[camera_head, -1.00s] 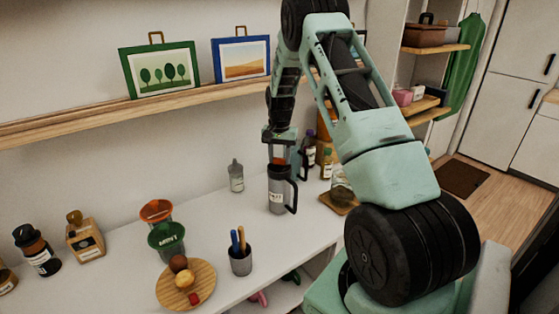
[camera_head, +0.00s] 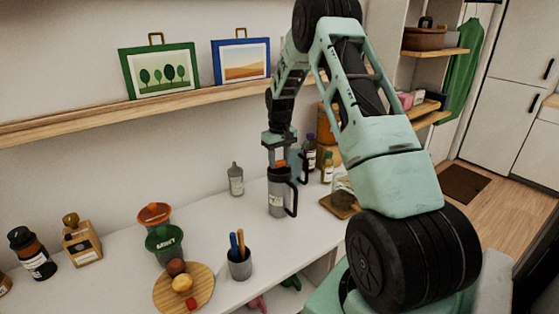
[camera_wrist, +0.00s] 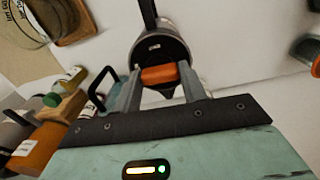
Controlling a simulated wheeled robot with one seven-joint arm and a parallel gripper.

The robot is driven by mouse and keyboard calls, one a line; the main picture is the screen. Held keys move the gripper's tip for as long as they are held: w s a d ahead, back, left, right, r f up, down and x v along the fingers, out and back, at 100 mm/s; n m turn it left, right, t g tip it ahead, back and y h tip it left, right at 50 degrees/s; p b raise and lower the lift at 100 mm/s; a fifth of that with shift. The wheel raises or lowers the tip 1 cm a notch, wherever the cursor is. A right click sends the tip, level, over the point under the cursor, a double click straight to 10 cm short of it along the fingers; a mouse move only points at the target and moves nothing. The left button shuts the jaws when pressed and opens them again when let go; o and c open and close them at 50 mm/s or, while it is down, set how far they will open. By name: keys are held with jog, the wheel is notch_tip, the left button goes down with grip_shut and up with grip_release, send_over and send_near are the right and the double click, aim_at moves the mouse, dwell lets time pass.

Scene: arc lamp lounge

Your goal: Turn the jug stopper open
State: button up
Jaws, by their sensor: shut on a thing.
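The jug (camera_head: 277,199) is a grey, upright vessel with a dark handle on its right side, standing on the white counter in the head view. Its orange stopper (camera_head: 281,164) sits at the top, and it also shows in the wrist view (camera_wrist: 160,75). My gripper (camera_head: 280,157) comes down from above and is shut on the stopper. In the wrist view its two fingers (camera_wrist: 160,92) sit on either side of the orange stopper, over the jug's dark round top (camera_wrist: 160,48). The fingers hide part of the stopper.
A grey bottle (camera_head: 236,179) stands left of the jug. Several bottles (camera_head: 318,162) and a wooden board (camera_head: 341,205) stand close on its right. A cup with pens (camera_head: 240,263) and a round board (camera_head: 184,289) are in front. The wooden shelf (camera_head: 130,111) runs above.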

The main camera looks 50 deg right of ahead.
aim_at(279, 161)
jog(key=shift+r+n, duration=0.1)
jog(key=shift+n, duration=0.2)
dwell(0.4)
jog(key=o, duration=1)
notch_tip(279, 161, up, 17)
jog(key=b, duration=0.3)
jog(key=shift+r, duration=0.2)
